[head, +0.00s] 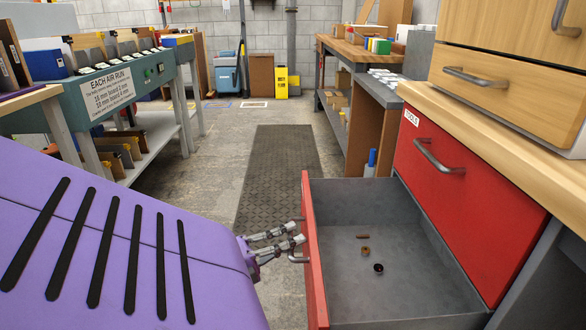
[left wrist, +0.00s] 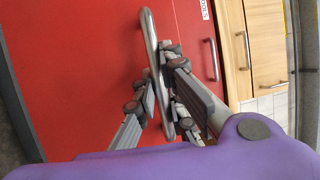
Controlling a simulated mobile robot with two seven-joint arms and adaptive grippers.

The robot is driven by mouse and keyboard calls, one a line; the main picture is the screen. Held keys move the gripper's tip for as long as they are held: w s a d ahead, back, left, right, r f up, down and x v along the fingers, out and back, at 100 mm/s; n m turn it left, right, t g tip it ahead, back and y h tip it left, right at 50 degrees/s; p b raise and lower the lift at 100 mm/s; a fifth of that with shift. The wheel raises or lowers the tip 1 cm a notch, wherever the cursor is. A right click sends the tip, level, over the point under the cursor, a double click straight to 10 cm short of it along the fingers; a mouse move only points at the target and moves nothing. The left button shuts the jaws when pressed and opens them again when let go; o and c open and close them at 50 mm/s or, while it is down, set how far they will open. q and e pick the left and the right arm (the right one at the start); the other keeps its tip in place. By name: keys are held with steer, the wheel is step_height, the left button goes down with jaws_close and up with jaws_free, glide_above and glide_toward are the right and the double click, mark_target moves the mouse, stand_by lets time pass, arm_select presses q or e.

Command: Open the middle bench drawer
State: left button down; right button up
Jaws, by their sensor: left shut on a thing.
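The bench drawer (head: 350,285) stands pulled well out, its grey inside exposed and its red front (head: 312,262) facing left in the head view. Several small objects, among them a dark round one (head: 378,268) and a brown one (head: 365,249), lie on its floor. My left gripper (head: 297,233) is at the outer side of that front. In the left wrist view my left gripper (left wrist: 160,95) is shut around the metal bar handle (left wrist: 151,45) on the red front. My right gripper is not in view.
A closed red front (head: 470,205) with a bar handle and a label is beside the open drawer, under the wooden bench top (head: 500,140). Wooden drawers (head: 510,85) stand on top. A dark floor mat (head: 280,165) lies in the clear aisle. A green machine (head: 110,90) stands left.

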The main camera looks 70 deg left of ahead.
arm_select(q)
steer(key=c, duration=1.8)
jaws_free()
steer(key=shift+s+f, duration=0.15)
steer(key=shift+s, duration=0.2)
steer(key=s, duration=0.3)
steer(key=s+f, duration=0.1)
steer(key=s, duration=0.3)
steer(key=s+f, duration=0.1)
steer(key=s, duration=0.3)
steer(key=shift+d, duration=0.1)
